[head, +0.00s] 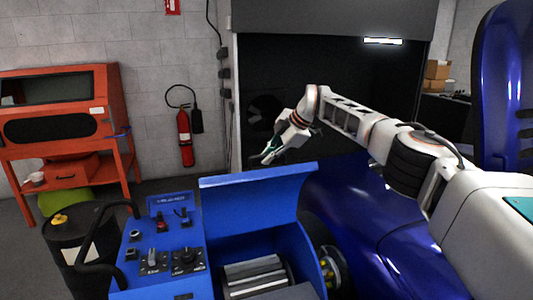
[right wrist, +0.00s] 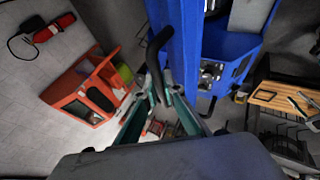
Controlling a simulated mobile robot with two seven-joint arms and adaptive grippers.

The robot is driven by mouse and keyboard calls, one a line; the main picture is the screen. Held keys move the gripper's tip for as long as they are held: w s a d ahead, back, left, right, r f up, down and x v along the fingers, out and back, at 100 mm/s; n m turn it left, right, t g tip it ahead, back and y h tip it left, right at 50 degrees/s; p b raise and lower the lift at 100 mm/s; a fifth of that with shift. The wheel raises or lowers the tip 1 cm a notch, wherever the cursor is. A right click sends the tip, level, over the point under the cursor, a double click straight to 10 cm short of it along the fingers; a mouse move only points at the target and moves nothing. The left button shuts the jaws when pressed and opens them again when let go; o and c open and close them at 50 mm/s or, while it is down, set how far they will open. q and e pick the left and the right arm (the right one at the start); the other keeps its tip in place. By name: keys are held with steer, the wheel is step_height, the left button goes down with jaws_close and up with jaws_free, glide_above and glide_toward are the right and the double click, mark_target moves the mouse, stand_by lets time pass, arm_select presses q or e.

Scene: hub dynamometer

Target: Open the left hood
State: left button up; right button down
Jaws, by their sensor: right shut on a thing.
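The blue hood (head: 258,195) of the dynamometer stands raised as an upright, curved panel in the head view. The rollers (head: 258,278) below show uncovered in front of it. My right gripper (head: 270,156) is just beyond the hood's top edge. In the right wrist view, its fingers (right wrist: 164,92) are shut on a curved black handle (right wrist: 155,62) beside the blue hood panel (right wrist: 180,50). The exact contact is small and partly hidden. My left gripper is in neither view.
A control panel (head: 160,250) with knobs and a black rail adjoins the hood on the left. A black drum (head: 72,245), an orange cabinet (head: 65,125) and a fire extinguisher (head: 185,138) stand farther left. A dark blue car body (head: 365,225) lies close on the right.

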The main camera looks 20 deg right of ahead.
steer(key=shift+w+a, duration=0.1)
steer(key=shift+a, duration=0.05)
stand_by(0.3)
steer(key=c, duration=2.1)
jaws_free()
steer(key=shift+c, duration=0.2)
steer(key=v, duration=1.2)
steer(key=shift+r, duration=0.2)
